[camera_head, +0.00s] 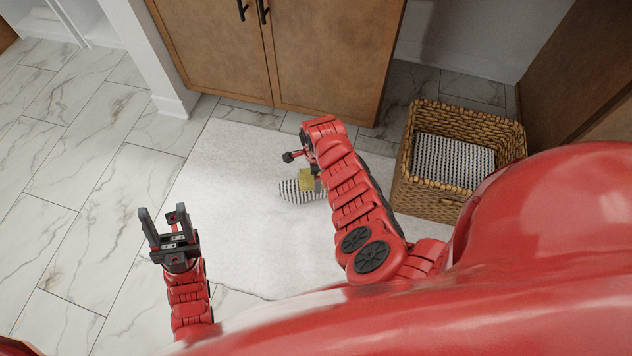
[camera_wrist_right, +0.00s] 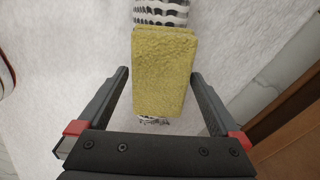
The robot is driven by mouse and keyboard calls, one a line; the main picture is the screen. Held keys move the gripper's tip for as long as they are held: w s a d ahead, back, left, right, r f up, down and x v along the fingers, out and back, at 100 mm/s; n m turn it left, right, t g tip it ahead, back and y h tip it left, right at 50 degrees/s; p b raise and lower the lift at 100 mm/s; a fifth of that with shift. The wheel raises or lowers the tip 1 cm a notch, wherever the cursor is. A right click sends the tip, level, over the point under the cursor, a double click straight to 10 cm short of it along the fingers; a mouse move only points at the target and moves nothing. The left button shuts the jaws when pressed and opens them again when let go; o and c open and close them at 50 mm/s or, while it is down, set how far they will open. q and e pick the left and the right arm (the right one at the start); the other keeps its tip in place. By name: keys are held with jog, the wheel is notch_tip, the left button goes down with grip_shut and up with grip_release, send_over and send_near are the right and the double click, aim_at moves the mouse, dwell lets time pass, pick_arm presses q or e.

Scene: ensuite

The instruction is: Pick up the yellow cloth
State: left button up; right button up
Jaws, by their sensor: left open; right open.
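The yellow cloth (camera_head: 307,180) is a small folded block near a striped black-and-white cloth (camera_head: 292,192) over the white rug. In the right wrist view the yellow cloth (camera_wrist_right: 163,72) extends between the two fingers of my right gripper (camera_wrist_right: 160,92), with a gap on each side. My right gripper (camera_head: 303,168) is open, and part of it is hidden by its own arm in the head view. The striped cloth also shows beyond the yellow cloth in the right wrist view (camera_wrist_right: 160,12). My left gripper (camera_head: 162,222) is open and empty, apart from the cloth.
A wicker basket (camera_head: 430,205) holding a striped cloth (camera_head: 452,160) stands at the right. A wooden cabinet (camera_head: 215,50) is at the back. The white rug (camera_head: 230,160) is clear left of the cloth, with marble tiles (camera_head: 60,220) beyond.

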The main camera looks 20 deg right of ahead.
jog(key=c, duration=1.1)
jog(key=shift+r, duration=0.1)
jog(key=shift+c, duration=0.2)
